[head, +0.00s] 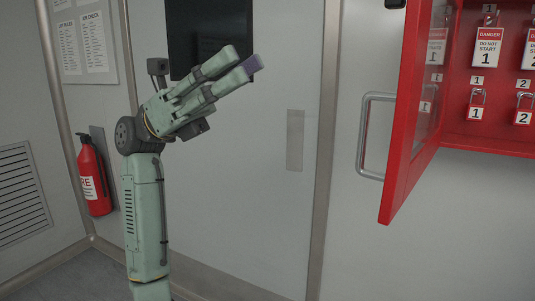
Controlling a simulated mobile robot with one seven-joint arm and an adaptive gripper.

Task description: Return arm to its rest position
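My arm (146,215) rises at the left of the head view, with its forearm upright and its wrist bent toward the upper right. My gripper (243,58) points up and to the right in front of the grey door. Its two pale green fingers look apart with a dark gap between them. A small purple piece, which looks like a fingertip pad, shows at the tip of the lower finger. I see no object held between the fingers.
A red cabinet (490,144) with its door (412,110) swung open holds padlocks and danger tags at right. A metal door handle (364,135) is beside it. A fire extinguisher (92,177) hangs at left, near a wall vent (20,193). Space between gripper and cabinet is clear.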

